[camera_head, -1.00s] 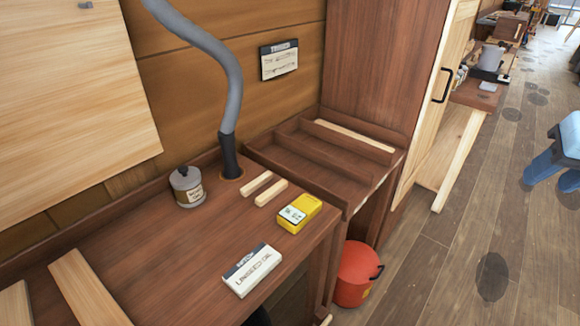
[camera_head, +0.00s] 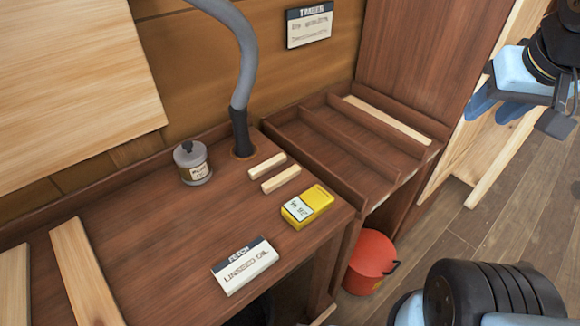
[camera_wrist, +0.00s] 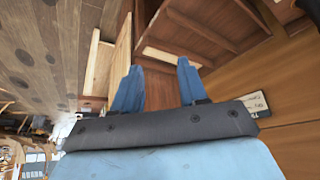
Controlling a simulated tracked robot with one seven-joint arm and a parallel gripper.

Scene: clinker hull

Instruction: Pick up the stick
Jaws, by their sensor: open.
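A long pale wooden stick (camera_head: 387,119) lies in the rear slot of a divided wooden rack (camera_head: 352,153) at the right end of the bench. In the wrist view the stick (camera_wrist: 172,55) shows as a pale strip beyond and between my fingers. Two short pale sticks, one nearer the wall (camera_head: 267,166) and one in front of it (camera_head: 281,181), lie side by side on the bench. My gripper (camera_head: 493,108) is at the upper right, apart from the rack and to its right. Its two blue fingers (camera_wrist: 157,85) are spread and empty.
On the bench stand a grey jar (camera_head: 193,164), a yellow box (camera_head: 307,206), a white linseed oil box (camera_head: 245,266) and a grey hose (camera_head: 240,110). Pale boards (camera_head: 85,275) lie at left. A red bucket (camera_head: 369,262) stands below the rack.

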